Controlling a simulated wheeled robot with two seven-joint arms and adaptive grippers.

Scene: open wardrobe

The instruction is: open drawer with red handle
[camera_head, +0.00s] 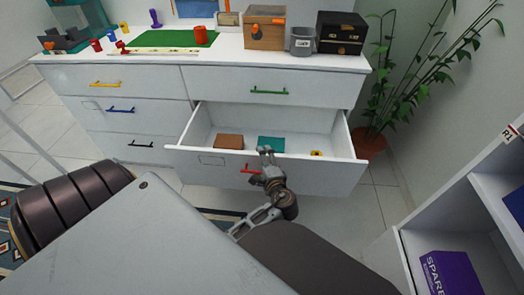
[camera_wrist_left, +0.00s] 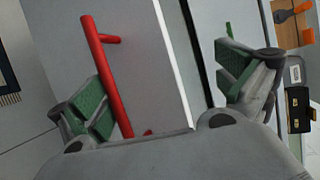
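The drawer with the red handle (camera_head: 249,169) is pulled out from the dresser, its inside showing. The red handle also shows large in the left wrist view (camera_wrist_left: 106,75). My left gripper (camera_head: 263,166) is at the drawer front (camera_head: 318,176). Its fingers are wide apart. In the left wrist view, one finger lies beside the red handle and the other is past the drawer front's edge. Whether either finger touches is unclear. My right gripper is not in view.
In the drawer lie a brown block (camera_head: 228,141), a teal block (camera_head: 272,144) and a small yellow item (camera_head: 316,153). The other drawers are shut. A plant (camera_head: 366,141) stands right of the dresser. A shelf unit (camera_head: 455,212) stands at the right.

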